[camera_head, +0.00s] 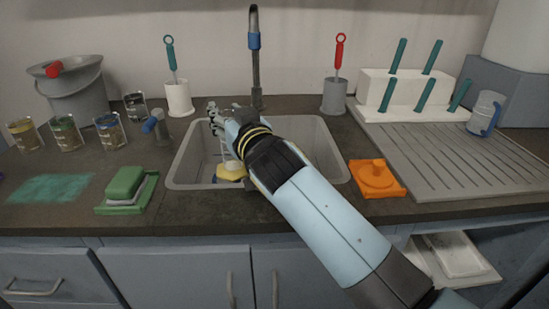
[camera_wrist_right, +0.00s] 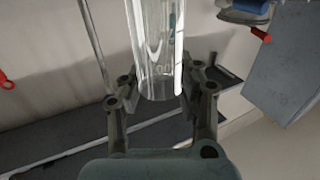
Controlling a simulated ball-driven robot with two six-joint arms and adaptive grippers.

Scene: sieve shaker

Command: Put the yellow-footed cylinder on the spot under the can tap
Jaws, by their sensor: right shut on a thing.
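The yellow-footed cylinder is a clear glass tube with a yellow foot (camera_head: 231,171), upright over the sink in the head view. Its clear wall (camera_wrist_right: 156,45) fills the space between the fingers in the right wrist view. My right gripper (camera_head: 220,125) is shut on it, and my arm hides part of it. I cannot tell whether the foot touches the sink. A blue fitting with a red lever (camera_wrist_right: 248,10) shows at the top right of the right wrist view; it may be the can tap. The spot under it cannot be made out. My left gripper is not in view.
The sink (camera_head: 185,165) lies below my right arm, with a tall faucet (camera_head: 255,60) behind. A white rack (camera_head: 400,90), a ribbed drainboard (camera_head: 450,160) and a jug (camera_head: 484,115) are at right.

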